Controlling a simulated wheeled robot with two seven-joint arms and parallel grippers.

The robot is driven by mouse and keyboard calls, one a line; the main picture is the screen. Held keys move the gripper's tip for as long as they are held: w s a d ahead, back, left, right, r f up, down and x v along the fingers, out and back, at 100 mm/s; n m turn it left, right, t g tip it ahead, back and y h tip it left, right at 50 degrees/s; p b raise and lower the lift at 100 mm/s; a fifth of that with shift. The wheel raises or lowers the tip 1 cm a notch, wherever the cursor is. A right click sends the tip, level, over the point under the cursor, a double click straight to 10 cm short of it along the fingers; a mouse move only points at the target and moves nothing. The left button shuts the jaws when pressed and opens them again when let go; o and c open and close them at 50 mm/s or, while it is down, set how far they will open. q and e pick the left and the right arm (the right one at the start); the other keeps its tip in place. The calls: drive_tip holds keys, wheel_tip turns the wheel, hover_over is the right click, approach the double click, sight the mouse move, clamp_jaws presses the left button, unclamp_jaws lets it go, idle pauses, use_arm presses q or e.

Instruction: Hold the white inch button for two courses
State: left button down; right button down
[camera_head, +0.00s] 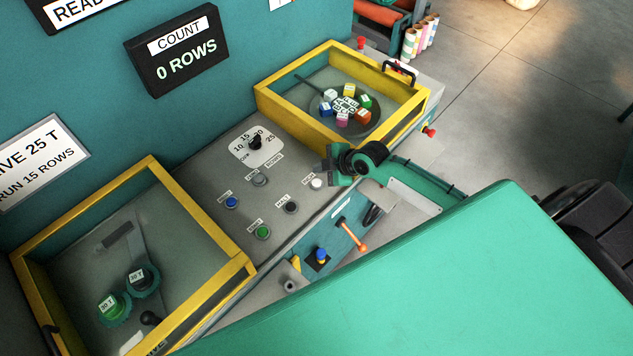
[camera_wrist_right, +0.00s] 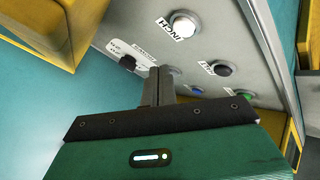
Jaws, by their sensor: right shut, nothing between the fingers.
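The white inch button (camera_head: 316,183) is on the sloped grey control panel (camera_head: 262,205), near its right front edge. It also shows in the right wrist view (camera_wrist_right: 184,24) with the label INCH beside it, looking bright. My right gripper (camera_head: 324,171) is just above and behind the button in the head view. In the right wrist view its fingers (camera_wrist_right: 158,84) are together with nothing between them, and the button is apart from the fingertips. Contact with the panel cannot be told. My left gripper is not in view.
Other panel buttons are blue (camera_head: 232,202), green (camera_head: 263,232), black (camera_head: 291,207) and grey (camera_head: 260,180), near a dial (camera_head: 255,143). Yellow-framed guards (camera_head: 278,112) flank the panel. The count display (camera_head: 180,52) reads 0 ROWS. An orange-tipped lever (camera_head: 352,235) sits below.

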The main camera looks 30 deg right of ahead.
sight(320, 184)
drive_tip(key=shift+f+b, duration=1.15)
drive_tip(key=shift+f, duration=0.8)
idle(0.5)
drive_tip(key=shift+f+b, duration=0.35)
drive_tip(key=shift+f, duration=0.05)
